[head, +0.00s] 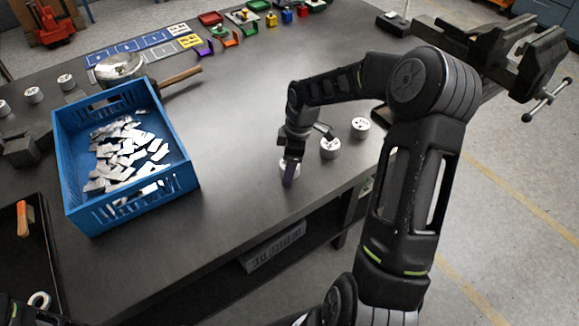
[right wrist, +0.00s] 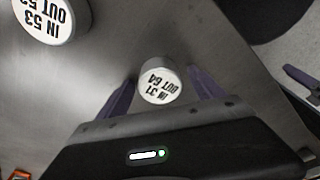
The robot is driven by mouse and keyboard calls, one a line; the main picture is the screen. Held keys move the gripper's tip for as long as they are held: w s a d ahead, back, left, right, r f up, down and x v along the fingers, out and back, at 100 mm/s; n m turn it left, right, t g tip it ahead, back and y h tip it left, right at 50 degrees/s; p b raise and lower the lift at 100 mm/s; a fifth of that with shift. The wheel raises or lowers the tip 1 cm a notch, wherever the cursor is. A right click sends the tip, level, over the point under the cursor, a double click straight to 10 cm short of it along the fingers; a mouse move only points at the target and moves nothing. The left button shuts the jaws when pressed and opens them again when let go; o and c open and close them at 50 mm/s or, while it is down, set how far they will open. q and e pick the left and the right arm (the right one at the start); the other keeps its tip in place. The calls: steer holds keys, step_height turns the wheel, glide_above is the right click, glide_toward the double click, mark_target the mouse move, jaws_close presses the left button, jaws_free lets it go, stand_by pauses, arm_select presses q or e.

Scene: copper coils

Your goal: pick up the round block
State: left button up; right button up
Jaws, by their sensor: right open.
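A white round block (right wrist: 162,84) with "IN 31 OUT 64" on its top lies between the two purple fingers of my right gripper (right wrist: 161,76) in the right wrist view. The fingers are apart, with a gap to the block on both sides. In the head view this block (head: 284,168) is partly hidden behind the purple finger of my right gripper (head: 290,176), low over the table. A second round block (head: 330,148) stands close to the right, and a third round block (head: 360,128) stands beyond it. My left gripper is not seen.
A blue crate (head: 185,182) with metal pieces stands left on the dark table (head: 225,250). More round blocks (head: 33,95) stand far left. A vise (head: 500,50) sits at the right. The table between crate and gripper is clear.

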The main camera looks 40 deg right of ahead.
stand_by(0.4)
steer(key=c, duration=1.7)
